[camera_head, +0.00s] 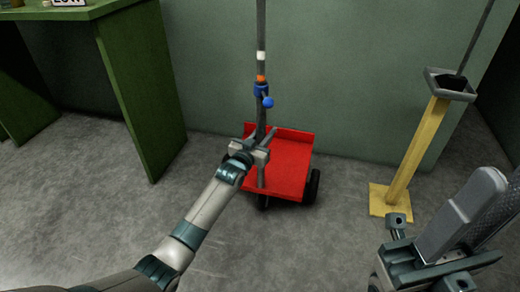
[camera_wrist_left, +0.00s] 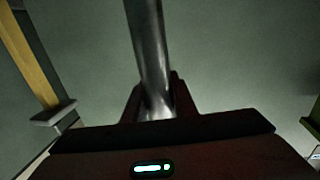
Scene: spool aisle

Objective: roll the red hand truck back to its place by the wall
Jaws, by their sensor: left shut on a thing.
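The red hand truck (camera_head: 290,165) stands on the grey floor close to the green-grey wall, with dark wheels at its sides. Its upright grey pole (camera_head: 261,25) carries a white band, an orange band and a blue clamp with a knob (camera_head: 267,102). My left gripper (camera_head: 258,150) is shut on this pole, low down and in front of the red bed. In the left wrist view the pole (camera_wrist_left: 150,50) rises from between the dark fingers. My right arm shows at the lower right, but I cannot make out whether its gripper is open or shut.
A yellow post (camera_head: 413,155) with a grey square top and a flat yellow foot stands to the right, with a thin rod above it. A green table (camera_head: 140,85) stands to the left. The floor between table and truck is clear.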

